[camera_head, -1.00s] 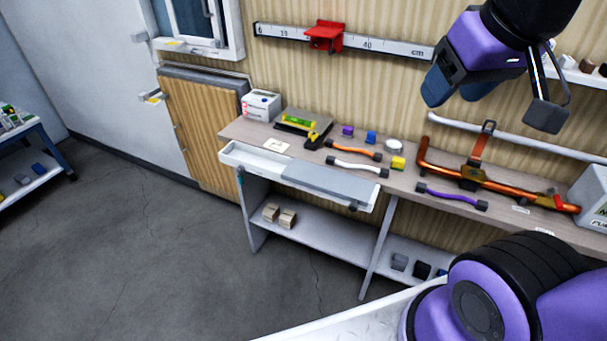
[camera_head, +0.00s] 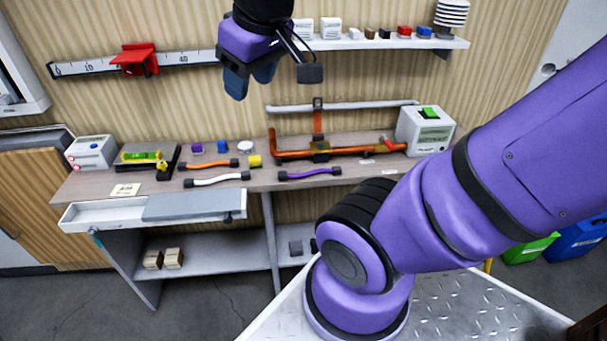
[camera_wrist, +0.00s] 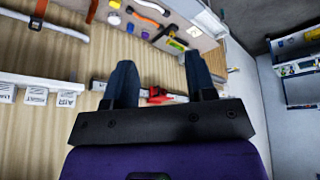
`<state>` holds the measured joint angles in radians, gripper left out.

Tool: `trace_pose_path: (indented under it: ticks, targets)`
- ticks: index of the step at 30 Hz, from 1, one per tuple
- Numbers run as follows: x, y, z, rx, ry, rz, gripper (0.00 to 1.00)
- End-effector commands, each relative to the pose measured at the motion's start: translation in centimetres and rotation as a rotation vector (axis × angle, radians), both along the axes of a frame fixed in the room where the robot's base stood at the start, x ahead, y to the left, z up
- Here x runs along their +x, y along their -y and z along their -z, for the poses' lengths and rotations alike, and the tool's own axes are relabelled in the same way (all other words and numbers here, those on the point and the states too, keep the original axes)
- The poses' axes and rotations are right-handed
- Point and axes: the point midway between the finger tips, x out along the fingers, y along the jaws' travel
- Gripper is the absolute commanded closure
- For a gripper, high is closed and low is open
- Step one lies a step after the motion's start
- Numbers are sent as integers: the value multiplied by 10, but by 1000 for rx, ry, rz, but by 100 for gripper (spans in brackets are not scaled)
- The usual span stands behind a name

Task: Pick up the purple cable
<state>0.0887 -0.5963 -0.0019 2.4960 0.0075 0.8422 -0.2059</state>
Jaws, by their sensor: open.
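The purple cable (camera_head: 310,173) has dark end caps and lies on the workbench (camera_head: 100,187) near its front edge. A white cable (camera_head: 217,180) lies to its left, and an orange cable (camera_head: 208,164) lies behind the white one. My gripper (camera_head: 250,82) hangs high in front of the wall, above and behind the bench and well apart from the purple cable. In the wrist view its two dark fingers (camera_wrist: 160,85) stand apart with nothing between them.
Behind the purple cable lies an orange pipe assembly (camera_head: 290,154), with a white device (camera_head: 424,130) at its right. An open drawer (camera_head: 100,213) juts from the bench. A wall shelf (camera_head: 385,43) holds several small items.

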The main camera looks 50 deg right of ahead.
Motion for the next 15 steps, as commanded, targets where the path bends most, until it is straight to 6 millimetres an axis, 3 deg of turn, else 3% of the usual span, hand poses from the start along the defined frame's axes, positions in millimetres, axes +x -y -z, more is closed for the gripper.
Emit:
trace_pose_path:
  ticks: [6,15]
  targets:
    - [48,38,29,-65,-84,-104,49]
    - [96,101,85,-122,-190,-262,49]
